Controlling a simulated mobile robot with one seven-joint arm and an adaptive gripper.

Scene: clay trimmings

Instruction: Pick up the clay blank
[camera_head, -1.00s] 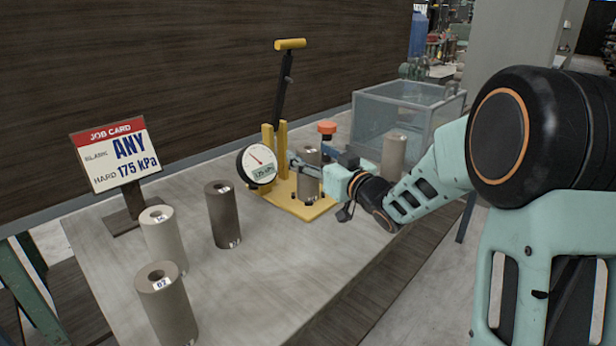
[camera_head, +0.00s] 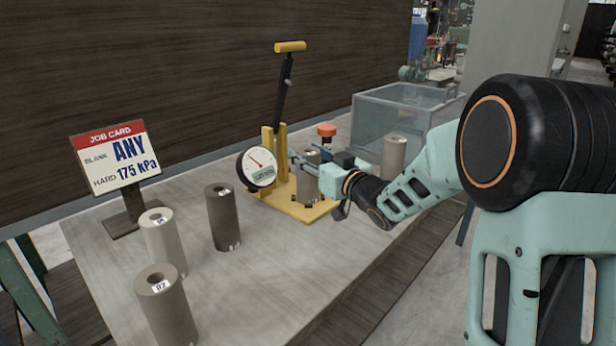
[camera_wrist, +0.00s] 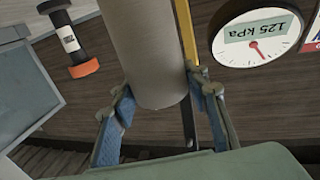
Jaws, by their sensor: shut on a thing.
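A grey-brown clay blank (camera_head: 307,186) stands upright at the yellow press (camera_head: 303,211), beside its round gauge (camera_head: 257,167). My gripper (camera_head: 312,167) is at the upper part of this blank, shut on it from the right. In the wrist view, the blank (camera_wrist: 146,50) lies between the two blue fingers (camera_wrist: 162,110), and the gauge (camera_wrist: 256,38) reads 125 kPa. I cannot tell whether the blank's base touches the press plate. The job card (camera_head: 117,157) says blank ANY, hard 175 kPa.
A dark brown blank (camera_head: 222,218), a pale blank (camera_head: 162,240) and a grey-brown blank (camera_head: 166,308) stand left on the table. Another blank (camera_head: 394,156) stands right, by a clear-walled tank (camera_head: 375,120). An orange-topped post (camera_head: 327,131) is behind the press. The front middle is clear.

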